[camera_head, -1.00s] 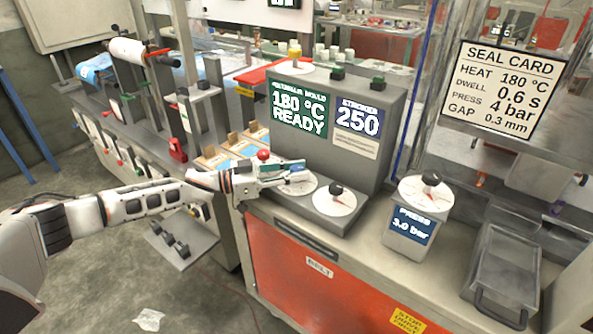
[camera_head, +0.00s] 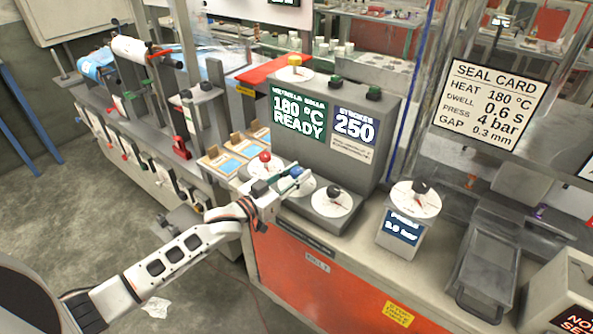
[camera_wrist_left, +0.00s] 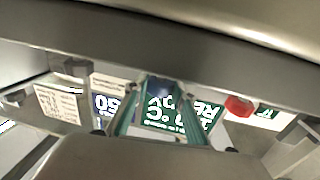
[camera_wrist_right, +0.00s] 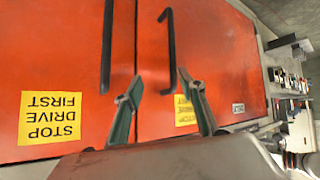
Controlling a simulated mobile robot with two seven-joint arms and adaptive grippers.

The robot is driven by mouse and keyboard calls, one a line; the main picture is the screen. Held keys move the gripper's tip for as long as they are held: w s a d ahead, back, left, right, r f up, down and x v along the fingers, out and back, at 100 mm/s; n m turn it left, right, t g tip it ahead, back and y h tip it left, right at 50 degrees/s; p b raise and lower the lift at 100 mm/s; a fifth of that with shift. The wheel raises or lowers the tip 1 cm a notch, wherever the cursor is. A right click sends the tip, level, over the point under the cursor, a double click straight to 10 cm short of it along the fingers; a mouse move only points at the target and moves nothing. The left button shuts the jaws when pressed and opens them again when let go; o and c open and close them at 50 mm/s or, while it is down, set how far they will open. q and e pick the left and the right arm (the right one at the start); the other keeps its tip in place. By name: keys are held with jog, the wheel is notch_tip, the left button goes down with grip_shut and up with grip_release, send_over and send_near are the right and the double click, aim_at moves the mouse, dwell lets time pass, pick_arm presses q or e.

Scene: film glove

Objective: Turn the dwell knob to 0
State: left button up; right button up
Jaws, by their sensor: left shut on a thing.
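Three dials sit on the grey sealing machine's low front panel, with a red knob (camera_head: 265,157), a blue knob (camera_head: 297,172) and a black knob (camera_head: 333,191). Their dial labels are too small to read, so I cannot tell by name which one is dwell. My left gripper (camera_head: 289,180) is at the middle dial, shut on the blue knob, and hides part of that dial. In the left wrist view the left fingers (camera_wrist_left: 160,115) point at the machine's green display. My right gripper (camera_wrist_right: 163,103) is open and empty before the orange cabinet front.
The display (camera_head: 299,116) reads 180 °C READY, with a 250 counter beside it. A separate press dial box (camera_head: 403,226) stands right of the machine. The seal card (camera_head: 490,105) lists dwell 0.6 s. A metal tray (camera_head: 483,270) lies at right.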

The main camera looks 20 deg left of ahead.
pick_arm(q)
jog(key=shift+n+t+y, duration=0.8)
jog(key=shift+n+y, duration=0.8)
jog(key=shift+y, duration=0.7)
jog(key=shift+r+n+y, duration=0.15)
jog(key=shift+n+y, duration=0.25)
jog(key=shift+y, duration=0.3)
jog(key=o, duration=1.1)
jog(key=shift+w, duration=0.1)
jog(key=shift+s+f, duration=0.2)
jog(key=shift+s, duration=0.25)
jog(key=s, duration=0.3)
jog(key=s+a, duration=0.1)
jog(key=s, duration=0.7)
jog(key=shift+a+r, duration=0.15)
